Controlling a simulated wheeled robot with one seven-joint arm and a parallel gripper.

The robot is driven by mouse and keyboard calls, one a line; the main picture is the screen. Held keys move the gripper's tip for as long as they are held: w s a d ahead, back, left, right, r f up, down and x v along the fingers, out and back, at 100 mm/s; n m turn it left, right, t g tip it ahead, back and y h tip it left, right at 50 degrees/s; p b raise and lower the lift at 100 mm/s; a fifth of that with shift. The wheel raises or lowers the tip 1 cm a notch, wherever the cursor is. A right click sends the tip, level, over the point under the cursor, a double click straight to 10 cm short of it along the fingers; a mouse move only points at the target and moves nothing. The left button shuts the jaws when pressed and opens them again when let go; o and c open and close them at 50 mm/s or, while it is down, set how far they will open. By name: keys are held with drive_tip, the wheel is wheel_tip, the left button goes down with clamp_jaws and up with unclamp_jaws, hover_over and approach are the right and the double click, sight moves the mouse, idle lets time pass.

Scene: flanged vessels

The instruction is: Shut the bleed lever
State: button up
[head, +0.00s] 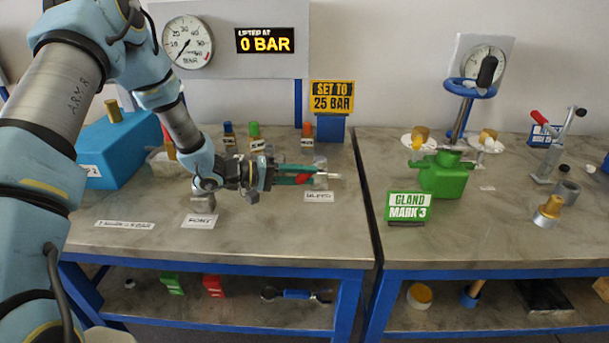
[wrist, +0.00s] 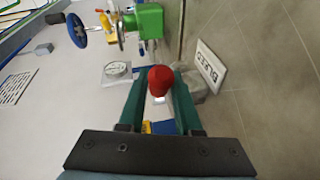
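The bleed lever shows as a red grip (wrist: 161,79) in the wrist view, between the tips of my green fingers. It also shows as a small red patch (head: 306,179) at my fingers in the head view. My gripper (head: 312,174) reaches right, low over the left bench. Its fingers (wrist: 161,84) stand apart on both sides of the red grip; I cannot tell whether either touches it. A white BLEED label (head: 319,196) lies just in front, and shows in the wrist view too (wrist: 207,68). The lever's base is largely hidden.
A round gauge (head: 188,42) and a display (head: 265,40) reading 0 BAR are behind. A yellow sign (head: 332,96) says SET TO 25 BAR. Several small bottles (head: 254,136) stand behind my gripper. A green vessel (head: 443,175) stands on the right bench, across a gap.

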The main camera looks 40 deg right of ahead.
drive_tip(key=o, duration=0.4)
drive_tip(key=b+v, duration=0.3)
drive_tip(key=v, duration=0.7)
drive_tip(key=shift+f, duration=0.1)
drive_tip(key=shift+w+a, duration=0.1)
drive_tip(key=shift+a, duration=0.3)
drive_tip(key=shift+c, duration=0.3)
